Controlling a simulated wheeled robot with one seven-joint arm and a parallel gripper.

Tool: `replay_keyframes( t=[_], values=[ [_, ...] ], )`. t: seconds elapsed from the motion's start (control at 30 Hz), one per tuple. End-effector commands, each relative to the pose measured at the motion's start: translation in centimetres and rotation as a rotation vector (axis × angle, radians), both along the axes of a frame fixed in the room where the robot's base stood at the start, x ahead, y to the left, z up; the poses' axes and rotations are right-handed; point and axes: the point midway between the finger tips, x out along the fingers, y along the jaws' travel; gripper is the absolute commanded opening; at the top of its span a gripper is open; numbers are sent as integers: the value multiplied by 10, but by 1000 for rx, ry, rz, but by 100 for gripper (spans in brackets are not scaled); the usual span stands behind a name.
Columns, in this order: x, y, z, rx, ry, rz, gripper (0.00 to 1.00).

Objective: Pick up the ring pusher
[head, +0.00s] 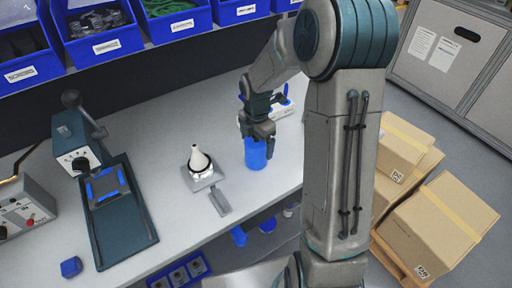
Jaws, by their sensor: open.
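A blue upright cylinder (255,155), which I take to be the ring pusher, stands on the grey workbench near its front edge. My gripper (258,135) points down at its top, with the fingers open at the cylinder's upper end. The fingers cover part of the top, and I cannot tell whether they touch it. A white cone (199,158) stands on a grey metal housing (203,181) to the left of the cylinder.
A dark green press fixture (117,205) with a lever stands at the left, beside a grey control box (22,207). A small blue block (71,267) lies near the front. Blue bins (102,37) line the back. Cardboard boxes (437,225) are stacked at the right.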

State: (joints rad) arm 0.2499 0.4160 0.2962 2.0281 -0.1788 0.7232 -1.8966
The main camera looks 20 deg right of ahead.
Motion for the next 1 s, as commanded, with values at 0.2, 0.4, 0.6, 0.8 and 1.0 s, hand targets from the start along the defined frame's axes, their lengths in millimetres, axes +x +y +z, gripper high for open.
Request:
replay_keyframes(
  t=[0.2, 0.4, 0.6, 0.8, 1.0],
  values=[
    [0, 1, -16, 0, -1, 1, 92],
    [1, 0, -16, 0, -2, 0, 86],
    [1, 0, -16, 0, -2, 0, 40],
    [1, 0, -15, 0, -2, 0, 40],
    [1, 0, -9, 0, -4, 0, 40]
  ],
)
